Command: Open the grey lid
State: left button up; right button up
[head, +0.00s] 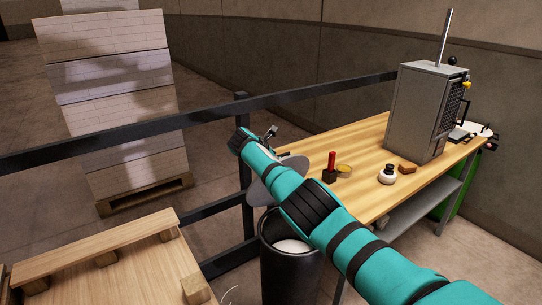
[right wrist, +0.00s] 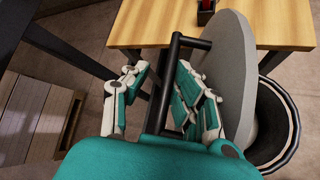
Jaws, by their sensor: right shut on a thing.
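The grey lid (head: 258,192) is a round disc, tilted steeply up at the rim of a black bin (head: 289,272) in the head view. In the right wrist view the lid (right wrist: 236,75) stands nearly edge-on, with a dark bar handle (right wrist: 166,78) on its left side. My right gripper (right wrist: 160,80) has its fingers on either side of this handle and is shut on it. In the head view this gripper (head: 266,143) is partly hidden behind its own arm. The bin's mouth is uncovered, with something whitish inside. My left gripper is not in view.
A wooden table (head: 375,135) stands behind the bin with a red-handled stamp (head: 331,168), a white jar (head: 387,175) and a grey machine (head: 424,110). A dark railing (head: 210,128) runs behind. A pallet (head: 110,255) lies front left; stacked reams (head: 118,110) stand beyond the railing.

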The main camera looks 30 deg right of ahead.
jog(key=shift+s+a+r, duration=0.25)
jog(key=shift+a+r, duration=0.1)
jog(key=shift+a, duration=0.15)
jog(key=v, duration=1)
jog(key=shift+r, duration=0.1)
jog(key=shift+s+a+r, duration=0.15)
